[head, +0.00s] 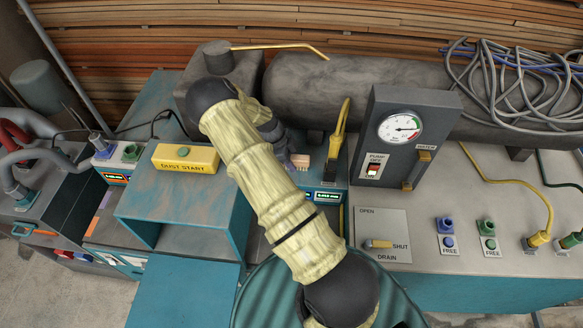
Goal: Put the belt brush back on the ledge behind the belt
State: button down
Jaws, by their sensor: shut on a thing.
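My arm crosses the middle of the head view and hides much of the work area. My gripper (284,151) points down beyond the forearm, mostly hidden by it, with its fingertips hard to make out. It is shut on a small tan, bristly piece that shows at its right side, which looks like the belt brush (301,160). The brush is over or near the teal unit with green displays; I cannot tell whether it touches anything. The belt and the ledge behind it cannot be made out clearly behind my arm.
A grey cylinder tank (350,85) lies behind. Plugs and a drain lever (378,244) occupy the right panel.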

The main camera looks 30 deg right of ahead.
jog(key=shift+f, duration=0.1)
notch_tip(320, 180, down, 3)
jog(key=shift+r+p, duration=0.1)
jog(key=shift+p, duration=0.9)
jog(key=shift+f, duration=0.55)
jog(key=shift+f, duration=0.2)
jog(key=c, duration=1.1)
grip_release()
jog(key=shift+r, duration=0.1)
jog(key=shift+r, duration=0.1)
jog(key=b+v, duration=0.6)
jog(key=v, duration=0.6)
jog(key=shift+s, duration=0.1)
